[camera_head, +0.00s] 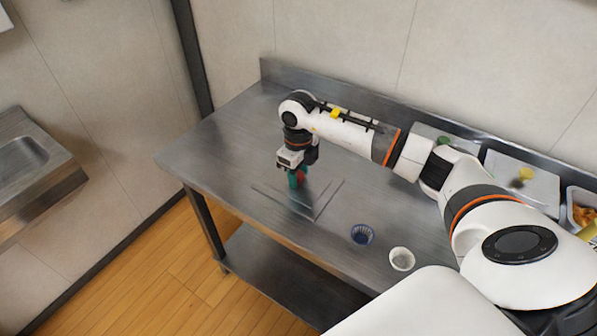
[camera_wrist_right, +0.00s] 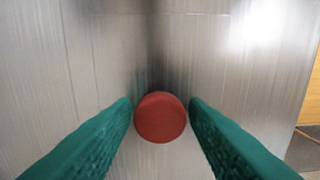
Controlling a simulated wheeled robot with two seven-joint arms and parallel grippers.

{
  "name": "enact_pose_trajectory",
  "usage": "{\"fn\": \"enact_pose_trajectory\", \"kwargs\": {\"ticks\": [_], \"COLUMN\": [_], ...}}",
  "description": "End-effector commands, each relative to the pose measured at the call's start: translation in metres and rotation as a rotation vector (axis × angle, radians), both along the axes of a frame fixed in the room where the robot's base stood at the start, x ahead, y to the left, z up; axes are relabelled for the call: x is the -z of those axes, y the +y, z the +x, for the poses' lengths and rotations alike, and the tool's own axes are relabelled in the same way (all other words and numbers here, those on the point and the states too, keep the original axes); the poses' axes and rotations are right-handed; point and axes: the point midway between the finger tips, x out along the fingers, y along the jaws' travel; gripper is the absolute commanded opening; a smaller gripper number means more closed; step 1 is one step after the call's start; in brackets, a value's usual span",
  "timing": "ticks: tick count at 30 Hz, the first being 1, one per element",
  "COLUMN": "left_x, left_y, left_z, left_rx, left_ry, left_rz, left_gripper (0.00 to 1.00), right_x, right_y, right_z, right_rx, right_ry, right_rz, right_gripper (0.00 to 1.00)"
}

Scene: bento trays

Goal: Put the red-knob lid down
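The red-knob lid (camera_head: 312,205) is a flat grey metal plate that looks level on the steel table at its left part. Its red knob (camera_head: 302,174) is partly hidden by my fingers in the head view. My right gripper (camera_head: 297,179) points straight down over the lid's middle. In the right wrist view, the round red knob (camera_wrist_right: 160,117) sits between the green fingertips of my right gripper (camera_wrist_right: 160,104). A thin gap shows on each side, so the fingers look slightly open around it. My left gripper is not in view.
A blue cup (camera_head: 362,234) and a white cup (camera_head: 402,259) stand to the right of the lid. Farther right are a yellow-knob lid (camera_head: 545,190) and a food tray (camera_head: 579,211). The table's left end (camera_head: 200,150) is clear.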

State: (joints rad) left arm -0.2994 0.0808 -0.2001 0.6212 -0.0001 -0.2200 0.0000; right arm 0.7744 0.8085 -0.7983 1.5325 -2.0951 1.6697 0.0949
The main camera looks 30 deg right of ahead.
Motion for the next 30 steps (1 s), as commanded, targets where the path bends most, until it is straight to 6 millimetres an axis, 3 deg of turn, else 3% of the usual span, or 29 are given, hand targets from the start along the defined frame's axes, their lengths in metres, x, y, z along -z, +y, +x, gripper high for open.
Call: {"fn": "enact_pose_trajectory", "kwargs": {"ticks": [14,24,30], "left_x": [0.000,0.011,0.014], "left_y": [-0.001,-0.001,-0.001], "left_z": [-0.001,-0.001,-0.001], "left_rx": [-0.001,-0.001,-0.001], "left_ry": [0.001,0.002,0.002], "left_rz": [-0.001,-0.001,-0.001], "left_gripper": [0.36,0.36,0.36], "right_x": [-0.011,-0.080,-0.111], "right_y": [0.000,-0.001,0.000], "right_z": [0.001,0.001,0.001], "right_rx": [0.001,-0.001,0.000], "right_ry": [-0.003,-0.006,-0.002], "right_rz": [0.000,-0.001,0.000], "right_gripper": [0.51,0.51,0.51]}}
